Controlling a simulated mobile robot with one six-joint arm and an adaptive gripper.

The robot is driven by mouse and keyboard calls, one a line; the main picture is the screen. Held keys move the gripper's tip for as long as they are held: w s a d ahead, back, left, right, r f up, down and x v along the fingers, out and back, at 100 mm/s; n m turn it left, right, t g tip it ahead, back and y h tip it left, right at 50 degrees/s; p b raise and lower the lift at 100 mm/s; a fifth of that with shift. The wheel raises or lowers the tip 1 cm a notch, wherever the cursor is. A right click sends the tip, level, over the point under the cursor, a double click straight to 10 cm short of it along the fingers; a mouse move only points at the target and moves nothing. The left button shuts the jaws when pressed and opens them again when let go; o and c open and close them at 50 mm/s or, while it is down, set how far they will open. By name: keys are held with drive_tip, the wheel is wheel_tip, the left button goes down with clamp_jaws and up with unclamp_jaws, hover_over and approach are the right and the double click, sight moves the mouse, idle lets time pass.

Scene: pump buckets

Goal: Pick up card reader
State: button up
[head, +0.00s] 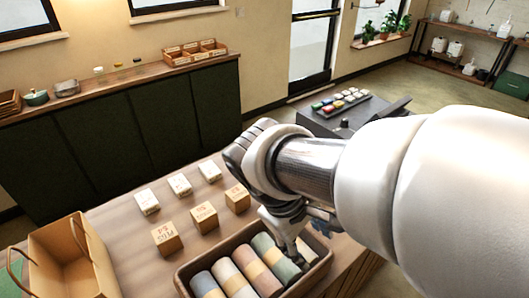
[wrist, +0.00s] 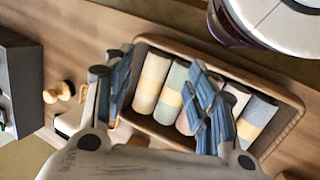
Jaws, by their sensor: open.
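I cannot pick out a card reader for certain in either view. In the wrist view a pale, light-coloured object (wrist: 71,119) lies on the wooden counter, partly hidden behind my left finger; I cannot tell what it is. In the head view my gripper (head: 295,243) is over the right part of that tray. My arm hides the counter to the right of it.
Small labelled boxes (head: 204,217) stand on the counter behind the tray. A paper bag (head: 70,262) stands at the left. A small wooden knobbed object (wrist: 60,92) lies near a dark block (wrist: 18,80). Bare wood shows left of the tray in the wrist view.

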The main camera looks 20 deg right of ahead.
drive_tip(key=w+d+n+g+h+p, duration=0.1)
drive_tip(key=w+d+n+h+p, duration=0.15)
drive_tip(key=w+n+h, duration=0.35)
drive_tip(key=w+a+f+n+t+h+p, duration=0.35)
drive_tip(key=w+n, duration=0.25)
drive_tip(key=w, duration=0.2)
drive_tip(key=w+a+f+n+t+h+p, duration=0.25)
drive_tip(key=w+a+f+n+t, duration=0.2)
drive_tip(key=w, duration=0.25)
drive_tip(key=shift+n, duration=0.65)
drive_tip(key=shift+w+f+b+x, duration=0.15)
drive_tip(key=shift+b+x, duration=0.3)
drive_tip(key=shift+x, duration=2.45)
drive_tip(key=shift+w+f+b+x, duration=0.1)
drive_tip(key=shift+b+x, duration=0.4)
drive_tip(key=shift+x, duration=2.45)
drive_tip(key=shift+w+f+b+x, duration=0.15)
drive_tip(key=shift+b+x, duration=0.3)
drive_tip(key=shift+x, duration=2.45)
drive_tip(key=shift+a+r, duration=0.1)
drive_tip(key=shift+a, duration=0.1)
clamp_jaws()
